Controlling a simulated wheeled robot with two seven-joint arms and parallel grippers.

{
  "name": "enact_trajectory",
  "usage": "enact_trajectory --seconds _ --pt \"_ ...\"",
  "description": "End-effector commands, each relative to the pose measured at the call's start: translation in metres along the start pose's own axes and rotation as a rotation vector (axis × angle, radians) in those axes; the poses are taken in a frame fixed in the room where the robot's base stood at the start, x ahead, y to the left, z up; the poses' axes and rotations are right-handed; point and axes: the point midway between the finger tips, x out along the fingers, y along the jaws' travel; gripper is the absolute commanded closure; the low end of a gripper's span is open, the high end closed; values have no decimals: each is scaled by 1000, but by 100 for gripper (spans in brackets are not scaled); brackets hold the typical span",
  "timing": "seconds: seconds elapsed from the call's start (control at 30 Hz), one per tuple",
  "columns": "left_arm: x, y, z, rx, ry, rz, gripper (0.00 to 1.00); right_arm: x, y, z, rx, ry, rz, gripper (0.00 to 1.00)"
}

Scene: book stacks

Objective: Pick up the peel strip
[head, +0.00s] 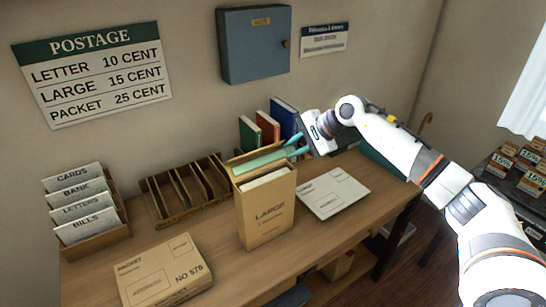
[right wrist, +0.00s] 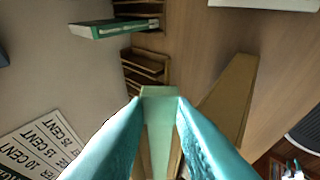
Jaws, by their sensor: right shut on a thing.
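The peel strip (head: 262,161) is a pale green band along the top of the brown upright packet marked LARGE (head: 268,208). My right gripper (head: 297,146) comes in from the right with teal fingers, at the strip's right end. In the right wrist view the fingertips (right wrist: 160,103) are shut on the pale strip (right wrist: 160,130), which runs between them. I cannot tell whether the strip is still attached to the packet. My left gripper is not in view.
Several books (head: 268,127) stand behind the gripper. A white envelope (head: 333,192) lies right of the packet. An empty wooden rack (head: 185,190), a card file (head: 85,210) and a flat parcel (head: 163,272) are to the left. Bare desk shows at the front.

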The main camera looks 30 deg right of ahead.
Motion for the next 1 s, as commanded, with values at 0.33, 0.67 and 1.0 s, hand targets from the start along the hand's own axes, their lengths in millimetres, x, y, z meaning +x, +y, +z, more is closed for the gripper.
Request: enact_trajectory --seconds 0.33,0.67,1.0 --pt "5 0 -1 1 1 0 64 -10 10 -4 -2 0 5 91" --pt "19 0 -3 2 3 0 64 -56 50 -23 -3 0 5 91" --pt "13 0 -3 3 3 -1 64 -78 69 -32 1 0 0 91"
